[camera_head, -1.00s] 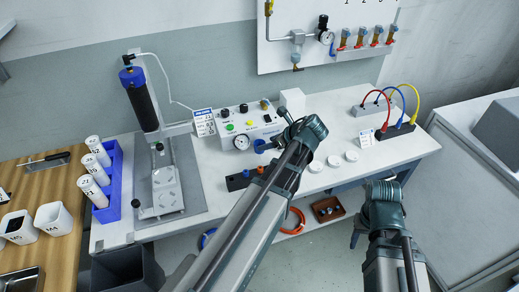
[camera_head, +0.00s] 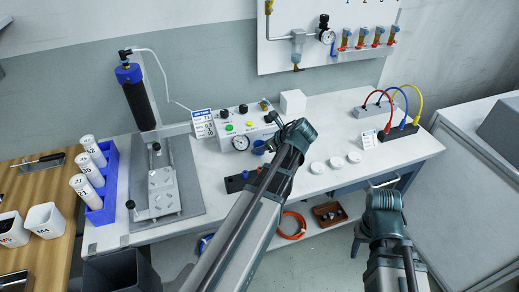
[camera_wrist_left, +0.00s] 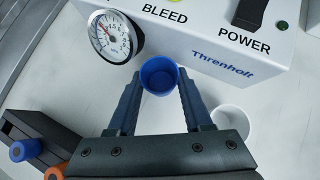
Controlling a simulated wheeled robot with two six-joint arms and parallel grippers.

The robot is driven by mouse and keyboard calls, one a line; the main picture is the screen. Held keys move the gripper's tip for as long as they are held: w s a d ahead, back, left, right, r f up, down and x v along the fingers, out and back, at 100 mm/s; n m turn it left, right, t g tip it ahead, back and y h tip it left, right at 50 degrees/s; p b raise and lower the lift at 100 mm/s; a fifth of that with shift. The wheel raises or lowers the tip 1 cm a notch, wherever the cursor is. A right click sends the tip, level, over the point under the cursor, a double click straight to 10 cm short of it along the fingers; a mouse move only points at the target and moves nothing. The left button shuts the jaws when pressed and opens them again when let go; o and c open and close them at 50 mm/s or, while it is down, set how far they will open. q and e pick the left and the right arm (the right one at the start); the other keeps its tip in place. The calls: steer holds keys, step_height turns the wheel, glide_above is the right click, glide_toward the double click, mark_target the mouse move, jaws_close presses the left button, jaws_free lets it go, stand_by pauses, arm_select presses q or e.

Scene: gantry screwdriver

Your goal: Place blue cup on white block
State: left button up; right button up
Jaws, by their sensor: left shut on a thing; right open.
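The blue cup (camera_head: 259,147) is small and stands in front of the control box in the head view. It also shows in the left wrist view (camera_wrist_left: 159,74), opening facing the camera. My left gripper (camera_wrist_left: 159,88) is shut on it, one finger on each side. Whether its base touches the bench is hidden. The white block (camera_head: 292,103) is a plain cube at the bench's back, right of the control box, behind my left wrist. It is not visible in the left wrist view. My right gripper (camera_head: 384,181) is open and empty near the bench's front right edge.
The control box (camera_head: 236,129) with gauge and knobs is close beside the cup. White discs (camera_head: 336,162) lie right of my left wrist. A dark block (camera_head: 238,181) with coloured knobs lies in front. A cable strip (camera_head: 399,131) stands right.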

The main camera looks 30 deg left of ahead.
arm_select(q)
jaws_close()
steer(key=shift+r, duration=0.1)
arm_select(e)
steer(key=shift+r, duration=0.1)
